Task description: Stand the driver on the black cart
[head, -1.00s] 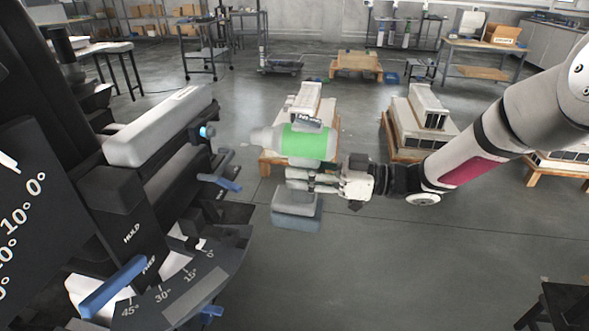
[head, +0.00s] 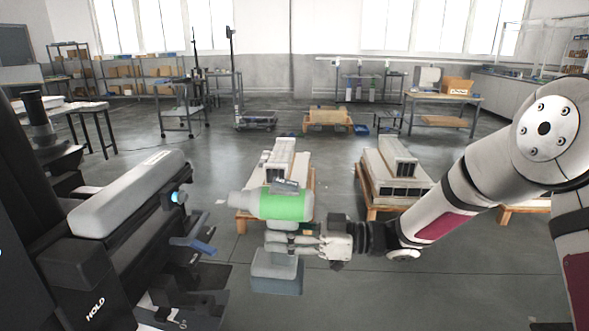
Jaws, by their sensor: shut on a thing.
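The driver (head: 285,207) has a green body, a grey nose pointing left and a blue-grey base block (head: 277,273) below. My gripper (head: 290,243) is shut on the driver's handle, between the body and the base. The fingers hide most of the handle. The driver is held upright in the air, base down, with open floor beneath it. A dark-framed wheeled cart (head: 185,113) with shelves stands far back at left; I cannot tell whether it is the black cart.
A large black machine with a grey padded top (head: 130,192) and a blue lever (head: 192,245) stands close at left. Pallets of pale blocks (head: 392,180) stand ahead. A workbench (head: 442,100) is at the back right. Open grey floor lies between.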

